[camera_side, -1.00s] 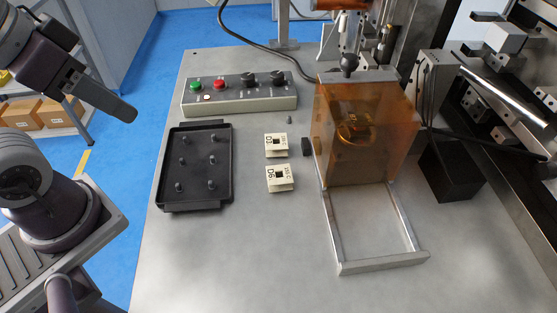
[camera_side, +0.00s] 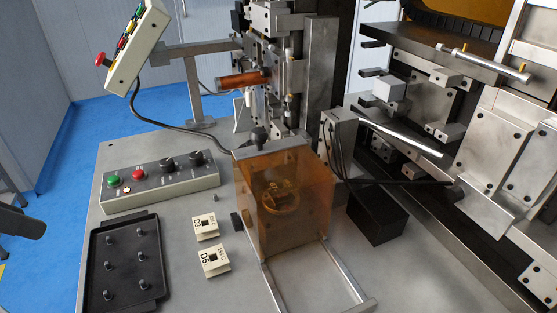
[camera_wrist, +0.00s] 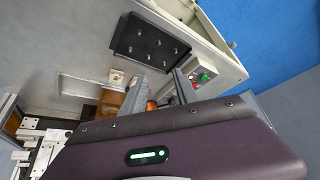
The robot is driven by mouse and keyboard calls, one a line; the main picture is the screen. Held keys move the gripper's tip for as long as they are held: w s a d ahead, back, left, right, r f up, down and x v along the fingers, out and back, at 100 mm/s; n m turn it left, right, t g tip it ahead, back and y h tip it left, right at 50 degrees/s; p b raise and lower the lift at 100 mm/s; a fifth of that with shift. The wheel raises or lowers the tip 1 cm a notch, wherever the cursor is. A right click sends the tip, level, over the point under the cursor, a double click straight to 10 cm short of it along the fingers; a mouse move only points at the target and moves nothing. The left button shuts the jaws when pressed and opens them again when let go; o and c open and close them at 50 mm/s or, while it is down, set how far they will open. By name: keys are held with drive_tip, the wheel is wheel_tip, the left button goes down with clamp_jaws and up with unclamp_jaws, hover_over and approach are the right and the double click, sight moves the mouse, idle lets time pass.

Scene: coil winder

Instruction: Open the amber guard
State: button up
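The amber guard (camera_side: 315,215) is a see-through orange box on a metal frame with two rails (camera_side: 345,270) running toward the front. It stands over a round fixture (camera_side: 281,197), which shows through it. A dark block (camera_side: 237,222) sits at its left side. The guard also shows in the wrist view (camera_wrist: 112,103), partly behind my gripper. My gripper (camera_wrist: 163,84) has its two grey fingers apart there, with nothing clearly held. In the side view only a dark bit of my arm shows at the left edge, well away from the guard.
A black tray with pegs (camera_side: 150,262), two pale labelled blocks (camera_side: 206,227) and a button box (camera_side: 160,188) lie left of the guard. A ball-topped knob (camera_side: 258,137) stands behind it. A black block (camera_side: 377,217) and machinery are at right.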

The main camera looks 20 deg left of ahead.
drive_tip(key=shift+o, duration=1.2)
drive_tip(key=shift+w+d+r, duration=0.1)
drive_tip(key=shift+w+r, duration=0.15)
wheel_tip(320, 180, up, 7)
drive_tip(key=n+g+h, duration=0.4)
hover_over(256, 129)
drive_tip(key=a, duration=0.3)
drive_tip(key=x, duration=0.4)
drive_tip(key=s+x, duration=0.1)
drive_tip(key=x, duration=0.1)
drive_tip(key=shift+d+f, duration=0.2)
drive_tip(key=shift+d, duration=0.1)
drive_tip(key=shift+w+d+f, duration=0.1)
drive_tip(key=shift+f, duration=0.2)
clamp_jaws()
